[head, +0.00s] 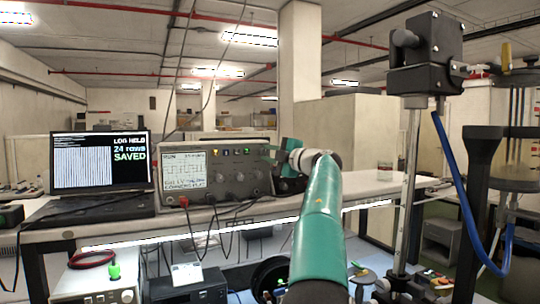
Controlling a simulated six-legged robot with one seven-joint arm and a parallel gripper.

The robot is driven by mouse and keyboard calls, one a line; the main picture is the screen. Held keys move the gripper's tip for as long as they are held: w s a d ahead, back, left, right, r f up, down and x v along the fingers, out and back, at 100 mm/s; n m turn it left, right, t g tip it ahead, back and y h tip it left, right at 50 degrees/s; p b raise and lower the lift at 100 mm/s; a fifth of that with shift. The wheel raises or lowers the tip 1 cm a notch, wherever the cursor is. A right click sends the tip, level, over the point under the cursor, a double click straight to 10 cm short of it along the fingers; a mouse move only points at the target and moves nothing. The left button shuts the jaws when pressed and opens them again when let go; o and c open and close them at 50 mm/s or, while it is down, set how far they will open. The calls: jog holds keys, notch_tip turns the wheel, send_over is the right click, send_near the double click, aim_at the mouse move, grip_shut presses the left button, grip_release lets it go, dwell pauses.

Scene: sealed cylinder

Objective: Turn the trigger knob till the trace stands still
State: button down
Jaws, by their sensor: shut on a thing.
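The oscilloscope (217,168) stands on the bench with its lit screen (184,178) at the left of its front panel. The screen shows "RUN" at the top, a stepped trace, and text below that is too small to read surely. From one picture I cannot tell if the trace moves. Several knobs and small coloured buttons sit right of the screen. My green arm reaches up from the bottom, and my gripper (270,154) is at the panel's right edge, shut on the trigger knob. The knob itself is hidden by the fingers.
A laptop (101,162) left of the oscilloscope reads "LOG HELD, 24 rows SAVED". Leads hang from the oscilloscope's front over the bench edge. A stand with a black head (425,55) and blue hose rises at right.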

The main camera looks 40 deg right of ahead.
dwell(0.3)
jog(key=c, duration=1.2)
grip_release()
jog(key=shift+c, duration=0.2)
jog(key=s+d+f, duration=0.1)
jog(key=s, duration=1.2)
jog(key=shift+s+d, duration=0.2)
jog(key=shift+s, duration=0.15)
